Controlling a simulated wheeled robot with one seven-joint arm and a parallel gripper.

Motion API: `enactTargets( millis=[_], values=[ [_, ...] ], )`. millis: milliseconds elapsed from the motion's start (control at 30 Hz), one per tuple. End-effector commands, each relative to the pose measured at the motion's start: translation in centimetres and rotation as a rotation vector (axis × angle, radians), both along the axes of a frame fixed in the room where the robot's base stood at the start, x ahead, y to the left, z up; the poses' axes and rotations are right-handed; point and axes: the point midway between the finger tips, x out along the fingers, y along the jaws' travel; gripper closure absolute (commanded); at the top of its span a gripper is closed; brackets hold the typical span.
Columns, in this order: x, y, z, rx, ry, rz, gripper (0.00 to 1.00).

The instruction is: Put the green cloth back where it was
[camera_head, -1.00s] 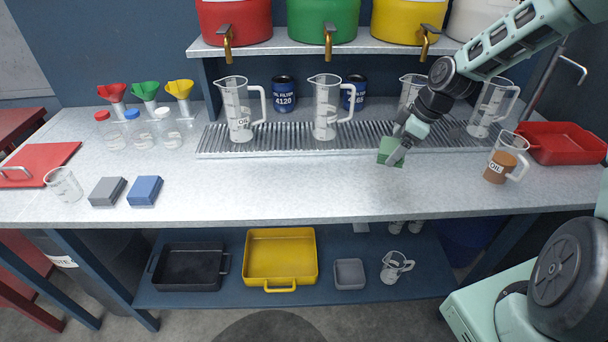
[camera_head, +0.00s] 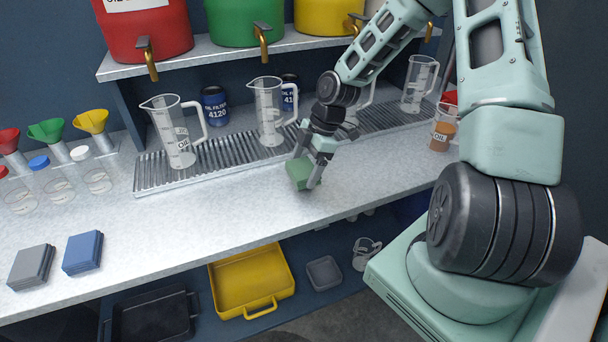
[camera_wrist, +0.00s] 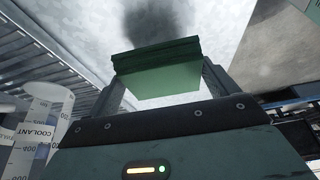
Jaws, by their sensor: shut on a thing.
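The green cloth (camera_head: 302,172) is a folded, block-like stack held just above the bench top, in front of the metal drip grate. It also shows in the wrist view (camera_wrist: 156,75), between the two fingers. My gripper (camera_head: 312,172) is shut on it, pointing down. In the wrist view my gripper (camera_wrist: 165,85) has a finger on each side of the cloth. A blue folded cloth stack (camera_head: 83,252) and a grey folded cloth stack (camera_head: 31,266) lie side by side at the left of the bench.
Clear measuring jugs (camera_head: 175,133) stand on the drip grate (camera_head: 222,153). A jug with brown oil (camera_head: 442,130) stands at the right. Capped bottles (camera_head: 97,178) and funnels are at the left. The bench between the blue stack and my gripper is clear. A yellow tray (camera_head: 252,284) is below.

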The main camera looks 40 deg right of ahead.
Motion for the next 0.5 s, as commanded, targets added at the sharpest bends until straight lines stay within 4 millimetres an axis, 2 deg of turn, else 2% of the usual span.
enactTargets(
  millis=[200, 500],
  values=[
    [0.0, 0.1, -2.9, 0.002, 0.002, 0.001, 0.35],
    [0.0, 0.0, -3.2, 0.000, 0.000, 0.000, 0.35]
  ],
)
